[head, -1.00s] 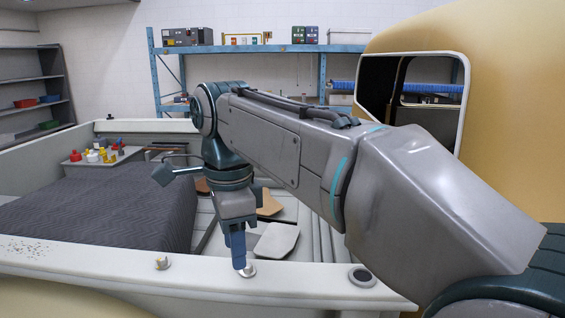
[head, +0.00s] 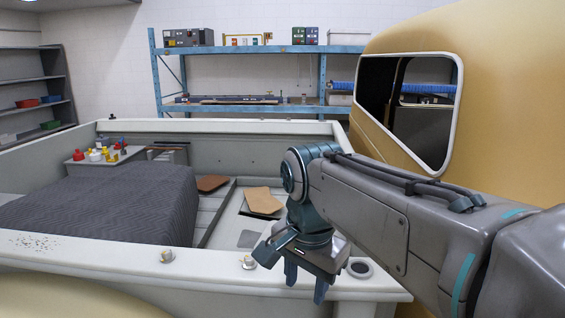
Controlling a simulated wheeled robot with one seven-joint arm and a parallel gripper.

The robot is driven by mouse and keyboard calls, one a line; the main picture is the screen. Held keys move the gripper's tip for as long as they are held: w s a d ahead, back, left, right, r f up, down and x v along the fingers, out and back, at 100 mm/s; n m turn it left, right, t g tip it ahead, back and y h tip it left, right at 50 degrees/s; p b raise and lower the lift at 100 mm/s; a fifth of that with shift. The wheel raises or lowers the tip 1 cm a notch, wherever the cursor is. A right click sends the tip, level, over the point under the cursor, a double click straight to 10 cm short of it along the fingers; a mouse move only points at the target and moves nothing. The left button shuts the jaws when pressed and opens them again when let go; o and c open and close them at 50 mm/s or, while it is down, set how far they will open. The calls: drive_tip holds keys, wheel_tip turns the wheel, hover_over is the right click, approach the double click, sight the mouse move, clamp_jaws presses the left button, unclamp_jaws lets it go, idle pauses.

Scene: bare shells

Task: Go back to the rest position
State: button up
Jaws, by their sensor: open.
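My gripper (head: 305,286) hangs at the end of my arm in the lower right of the head view, pointing down. Its two fingers are spread apart with nothing between them. It is over or in front of the near right rim of the truck bed (head: 205,272). On that rim, a small round knob (head: 248,262) stands left of my gripper, and a dark-centred round fitting (head: 360,268) lies to its right. My arm covers part of the bed's right side.
A dark ribbed cover (head: 110,205) fills the bed's left part. A tray (head: 85,162) with small red, yellow and white items sits behind it. Brown pieces (head: 262,201) lie on the bed floor. The tan cab (head: 500,80) rises at right. Blue shelving (head: 240,50) stands behind.

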drive_tip(key=s+d+f+n+t, duration=0.2)
drive_tip(key=s+d+f+n, duration=0.5)
drive_tip(key=d+f, duration=0.4)
drive_tip(key=shift+s+d+f+n, duration=0.2)
drive_tip(key=shift+s+n, duration=0.1)
drive_tip(key=shift+n, duration=0.2)
drive_tip(key=shift+a, duration=0.1)
